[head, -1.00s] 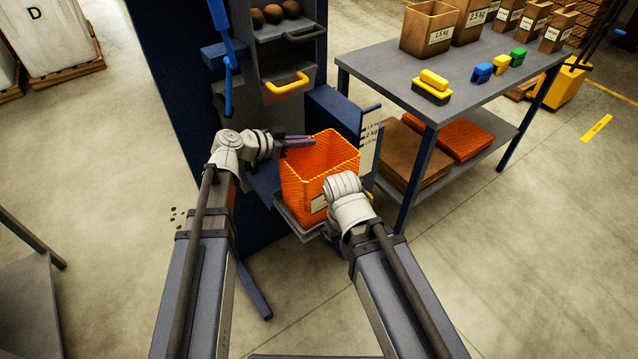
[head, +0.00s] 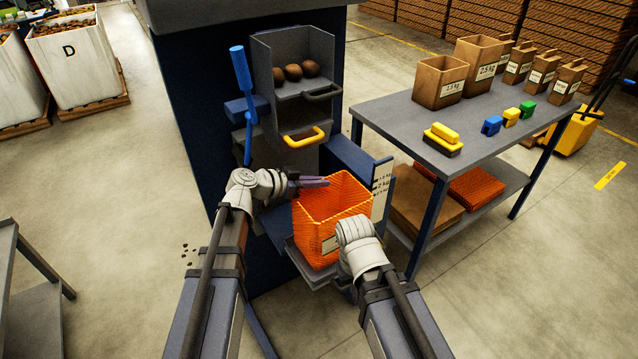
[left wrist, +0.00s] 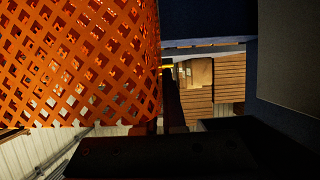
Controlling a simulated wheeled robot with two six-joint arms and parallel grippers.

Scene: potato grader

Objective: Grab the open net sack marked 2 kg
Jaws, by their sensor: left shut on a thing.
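The open orange net sack (head: 325,205) stands upright with its mouth up on a small grey platform (head: 305,268) at the front of the blue machine. My left gripper (head: 312,182) is at the sack's far left upper edge and is shut on it. In the left wrist view the orange mesh (left wrist: 75,60) fills the upper left, right by the dark fingers. My right gripper lies behind its own wrist at the sack's near right side, so its fingers are hidden. A pale label shows partly on the sack's near side; its text is not readable.
A scale plate (head: 382,188) marked with weights, 2 kg among them, stands just right of the sack. Above are a yellow handle (head: 304,138) and a chute (head: 297,70) holding potatoes. A grey table (head: 460,130) with paper bags and coloured clips stands at right.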

